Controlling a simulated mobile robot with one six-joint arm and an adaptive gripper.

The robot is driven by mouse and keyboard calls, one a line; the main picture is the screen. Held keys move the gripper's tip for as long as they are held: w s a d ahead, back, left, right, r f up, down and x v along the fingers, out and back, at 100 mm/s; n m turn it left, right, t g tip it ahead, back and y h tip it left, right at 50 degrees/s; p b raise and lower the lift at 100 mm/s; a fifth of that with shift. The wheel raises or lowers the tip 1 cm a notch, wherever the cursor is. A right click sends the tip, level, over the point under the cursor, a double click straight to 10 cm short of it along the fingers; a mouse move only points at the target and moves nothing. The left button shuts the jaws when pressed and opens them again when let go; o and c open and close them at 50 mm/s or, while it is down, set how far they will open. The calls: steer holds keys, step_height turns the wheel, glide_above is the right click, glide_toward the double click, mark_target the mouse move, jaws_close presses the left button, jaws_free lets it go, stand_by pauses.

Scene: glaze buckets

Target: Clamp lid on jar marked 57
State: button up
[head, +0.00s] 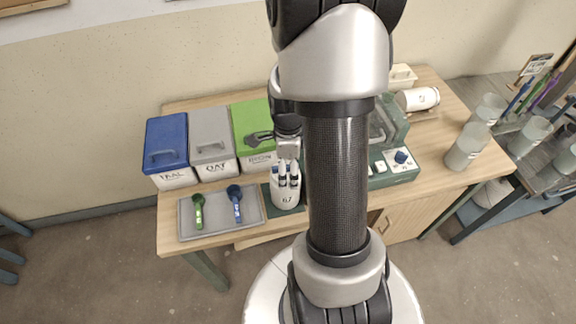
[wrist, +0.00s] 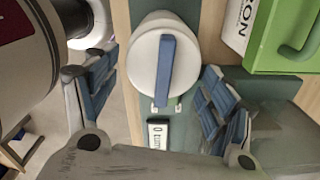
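A white jar (head: 286,200) stands on a dark green mat near the table's front edge. Its number is small and looks like 67 or 57; I cannot tell which. In the wrist view its round white top (wrist: 148,78) carries a blue bar (wrist: 165,70), and two small light catches show at its lower rim. Whether the lid is clamped down I cannot tell. My gripper (wrist: 160,68) is open above the jar, with a blue-padded finger on each side of the top and nothing gripped. In the head view my gripper (head: 288,180) hides part of the jar.
A grey tray (head: 218,222) with a green scoop (head: 198,211) and a blue scoop (head: 236,203) lies left. Blue, grey and green-lidded (head: 251,122) bins stand behind. A green station (head: 398,170) is right of my arm, with translucent cups (head: 467,146) farther right.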

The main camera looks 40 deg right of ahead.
steer(key=shift+o, duration=0.6)
steer(key=shift+r, duration=0.1)
steer(key=shift+w+r, duration=0.1)
steer(key=shift+r, duration=0.1)
step_height(320, 180, up, 12)
steer(key=shift+f, duration=0.2)
